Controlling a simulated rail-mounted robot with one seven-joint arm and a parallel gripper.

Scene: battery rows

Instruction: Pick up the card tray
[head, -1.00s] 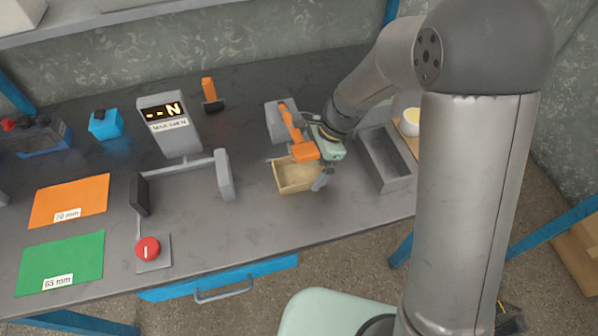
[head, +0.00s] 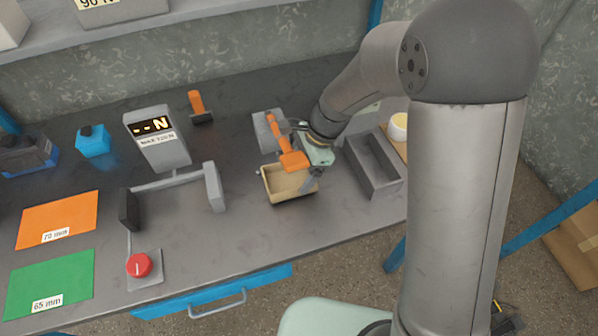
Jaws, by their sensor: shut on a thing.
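The card tray is a small open tan box (head: 291,197) near the middle of the bench in the head view. My gripper (head: 288,178) reaches over it from the upper right. A grey finger shows against the tray's right side, and a small grey tip shows at its left side. My gripper is shut on the tray. The tray appears slightly off the bench, though the gap is hard to judge. An orange piece (head: 292,160) lies across the tray's back edge. I cannot tell whether it is part of my gripper.
A long grey bin (head: 373,165) stands right of the tray, and a grey block (head: 268,130) behind it. A gauge with a display (head: 157,140) and a red button (head: 139,265) are left.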

